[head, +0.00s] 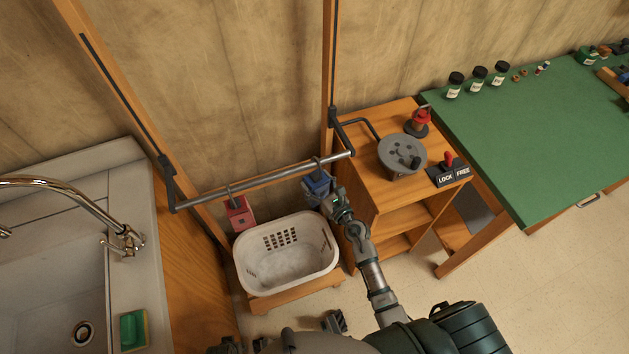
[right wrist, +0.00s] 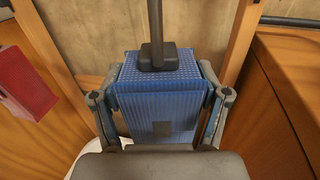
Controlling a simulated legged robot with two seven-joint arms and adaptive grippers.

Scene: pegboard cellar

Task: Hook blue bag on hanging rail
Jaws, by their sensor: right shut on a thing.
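The blue bag (head: 318,184) is at the right part of the hanging rail (head: 265,180). It also fills the middle of the right wrist view (right wrist: 160,92), upright, with a dark block and stem (right wrist: 157,55) on top. The stem reaches up to the rail in the head view; whether its hook rests on the rail I cannot tell. My right gripper (head: 331,199) is shut on the bag, one finger on each side (right wrist: 162,112). What seems to be my left gripper (head: 335,321) is low at the bottom edge, its jaws unclear.
A red bag (head: 239,214) hangs on the rail to the left. A white basket (head: 287,222) stands below the rail. A wooden cabinet (head: 373,193) with a grey disc (head: 402,154) is close right. A sink counter (head: 130,220) is left, a green-topped bench (head: 545,130) right.

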